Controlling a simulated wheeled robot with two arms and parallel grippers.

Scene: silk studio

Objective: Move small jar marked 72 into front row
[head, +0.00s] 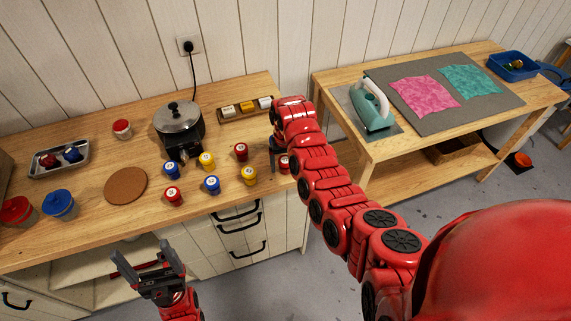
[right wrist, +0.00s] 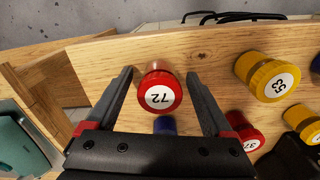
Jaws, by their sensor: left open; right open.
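The small jar marked 72 (right wrist: 160,92) has a red lid and stands between the spread fingers of my right gripper (right wrist: 160,77) in the right wrist view. Gaps show on both sides of its lid. In the head view the jar (head: 284,164) is partly hidden by my right gripper (head: 281,160), at the right end of the front row near the table's front edge. A yellow jar (right wrist: 268,77) and a blue jar (head: 212,185) stand in that row to its left. My left gripper (head: 150,268) is open and empty, in front of the table.
A blue-lidded jar (right wrist: 164,126) is mostly hidden behind my right gripper. A red jar marked 37 (right wrist: 238,138) stands in the back row. A cooker with a pot (head: 179,122), a cork mat (head: 126,185) and a wooden jar holder (head: 245,109) are on the table.

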